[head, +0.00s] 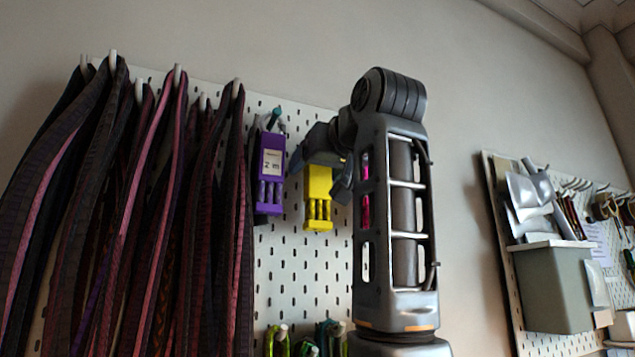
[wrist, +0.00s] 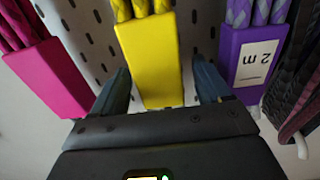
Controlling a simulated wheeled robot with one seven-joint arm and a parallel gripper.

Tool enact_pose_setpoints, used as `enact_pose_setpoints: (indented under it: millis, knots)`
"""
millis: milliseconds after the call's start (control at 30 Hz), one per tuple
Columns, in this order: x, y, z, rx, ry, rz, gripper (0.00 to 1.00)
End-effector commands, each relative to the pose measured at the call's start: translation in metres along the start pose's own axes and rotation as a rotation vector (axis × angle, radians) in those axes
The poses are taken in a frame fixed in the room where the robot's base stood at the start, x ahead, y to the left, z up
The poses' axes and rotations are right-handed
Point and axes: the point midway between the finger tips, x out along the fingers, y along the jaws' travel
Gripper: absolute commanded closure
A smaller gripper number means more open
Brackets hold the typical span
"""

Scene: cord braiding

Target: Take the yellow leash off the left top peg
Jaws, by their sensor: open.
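The yellow leash (head: 318,197) hangs on the white pegboard, with a flat yellow sleeve above and several braided cord loops below. In the head view my gripper (head: 322,170) is at the top of the sleeve and hides its peg. In the wrist view, which is turned upside down, the yellow sleeve (wrist: 150,60) lies between the two fingers of my open gripper (wrist: 163,82). A gap shows on each side of the sleeve, so the fingers do not appear to press on it.
A purple leash (head: 270,165) labelled 2 m hangs just left. A pink leash (wrist: 48,75) hangs on the other side, mostly behind my arm in the head view. Dark striped straps (head: 130,220) crowd the left. Green leashes (head: 278,342) hang lower. Bare pegboard (head: 290,275) lies below the yellow leash.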

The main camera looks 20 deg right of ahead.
Motion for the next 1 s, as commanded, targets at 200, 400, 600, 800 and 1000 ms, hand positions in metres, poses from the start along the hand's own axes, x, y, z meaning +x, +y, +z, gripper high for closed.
enact_pose_setpoints:
  millis: [200, 400, 600, 800, 1000]
  knots:
    - [0.0064, 0.0, 0.0011, 0.0, 0.0, 0.0, 0.24]
    - [0.0061, 0.0, 0.001, 0.0, 0.0, 0.0, 0.33]
    - [0.006, 0.0, 0.001, 0.0, 0.0, 0.0, 0.52]
    - [0.0059, 0.0, 0.0009, 0.0, 0.0, 0.0, 0.72]
    - [0.0057, 0.0, 0.0004, 0.0, 0.001, 0.0, 0.85]
